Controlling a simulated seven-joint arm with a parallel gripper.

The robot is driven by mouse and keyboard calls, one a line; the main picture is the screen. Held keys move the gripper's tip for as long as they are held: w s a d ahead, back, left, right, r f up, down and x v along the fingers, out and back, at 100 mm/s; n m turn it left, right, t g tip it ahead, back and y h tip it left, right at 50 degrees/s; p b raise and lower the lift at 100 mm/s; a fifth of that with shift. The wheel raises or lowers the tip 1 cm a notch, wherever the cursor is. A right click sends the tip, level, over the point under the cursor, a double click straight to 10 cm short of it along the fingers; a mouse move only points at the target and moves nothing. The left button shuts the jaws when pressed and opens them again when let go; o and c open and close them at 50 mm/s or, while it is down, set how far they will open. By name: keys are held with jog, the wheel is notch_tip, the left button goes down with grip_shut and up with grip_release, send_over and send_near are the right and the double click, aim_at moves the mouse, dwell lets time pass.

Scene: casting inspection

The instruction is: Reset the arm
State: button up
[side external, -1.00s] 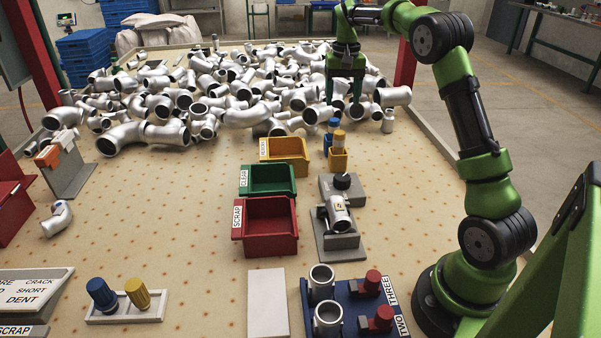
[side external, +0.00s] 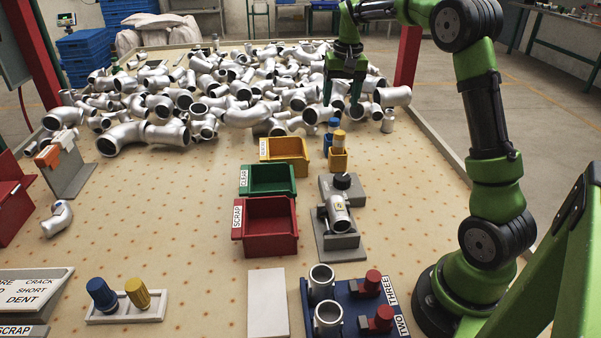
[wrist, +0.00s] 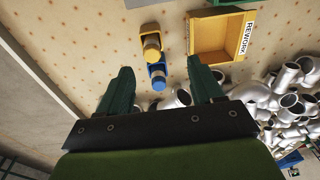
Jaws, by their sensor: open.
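My gripper (side external: 343,98) is in the upper middle of the side view, above the right end of the pile of metal fittings. Its fingers point down. In the wrist view my gripper (wrist: 160,82) shows two dark green fingers spread apart with nothing held between them. Beyond the fingertips in the wrist view are a yellow-topped piece (wrist: 152,50) and a blue piece (wrist: 157,72) in small holders.
A pile of silver pipe fittings (side external: 230,92) fills the back of the table. Yellow (side external: 290,152), green (side external: 270,180) and red (side external: 268,230) bins stand mid-table. A fitting (side external: 340,212) rests on a grey fixture. The left middle of the table is mostly clear.

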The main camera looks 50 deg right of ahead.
jog(key=s+a+r+n+t+y, duration=0.1)
jog(key=s+a+n+t, duration=0.1)
jog(key=s+a, duration=0.7)
jog(key=s+a+r+n+t+y, duration=0.1)
jog(key=s+a+t, duration=0.3)
jog(key=s+a, duration=0.6)
jog(key=a+n, duration=0.1)
jog(key=a, duration=0.5)
jog(key=shift+r+n, duration=0.25)
jog(key=shift+n, duration=0.15)
